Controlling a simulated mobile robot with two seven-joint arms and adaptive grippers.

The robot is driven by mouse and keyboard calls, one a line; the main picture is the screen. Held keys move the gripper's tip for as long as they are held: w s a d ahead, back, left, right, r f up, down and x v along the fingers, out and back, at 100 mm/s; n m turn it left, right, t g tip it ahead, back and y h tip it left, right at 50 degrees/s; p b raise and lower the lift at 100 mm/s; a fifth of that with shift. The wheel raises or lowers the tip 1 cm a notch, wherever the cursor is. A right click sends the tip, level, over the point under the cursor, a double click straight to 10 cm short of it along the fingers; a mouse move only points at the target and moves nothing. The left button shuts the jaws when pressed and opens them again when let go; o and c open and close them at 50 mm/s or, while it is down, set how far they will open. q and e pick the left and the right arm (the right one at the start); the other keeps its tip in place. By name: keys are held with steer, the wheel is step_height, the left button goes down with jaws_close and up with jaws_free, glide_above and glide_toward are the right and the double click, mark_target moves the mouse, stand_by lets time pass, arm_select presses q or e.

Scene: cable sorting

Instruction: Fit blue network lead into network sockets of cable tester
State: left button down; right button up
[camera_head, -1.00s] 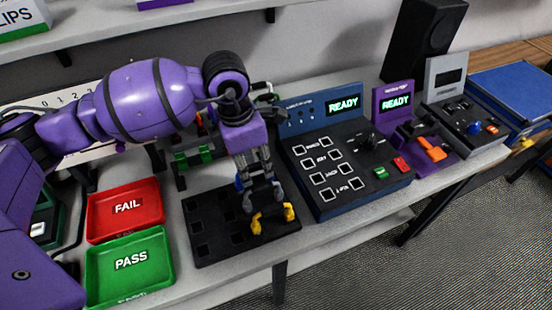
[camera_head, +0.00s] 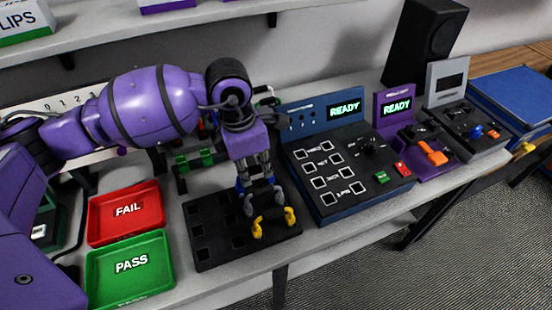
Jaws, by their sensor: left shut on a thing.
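The blue network lead (camera_head: 240,187) shows as small blue parts at the tips of my left gripper (camera_head: 256,182). The gripper points down and is shut on the lead, above the black slotted holder (camera_head: 212,240); its fingers hide much of the lead. Whether the lead is clear of the holder I cannot tell. The cable tester (camera_head: 322,182) stands to the right of the gripper, with a blue back panel, a lit READY display and two columns of square sockets (camera_head: 327,159). These sockets look empty. My right gripper is not in view.
A yellow lead (camera_head: 257,227) stands in the holder just in front of the gripper. A red FAIL tray (camera_head: 98,232) and green PASS tray (camera_head: 100,287) lie left. A purple tester (camera_head: 388,105) and grey device (camera_head: 445,70) stand right of the cable tester.

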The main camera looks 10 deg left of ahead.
arm_select(q)
step_height(320, 180, up, 10)
steer(key=shift+f, duration=0.1)
step_height(320, 180, up, 3)
steer(key=shift+f+p, duration=0.1)
steer(key=shift+p, duration=0.4)
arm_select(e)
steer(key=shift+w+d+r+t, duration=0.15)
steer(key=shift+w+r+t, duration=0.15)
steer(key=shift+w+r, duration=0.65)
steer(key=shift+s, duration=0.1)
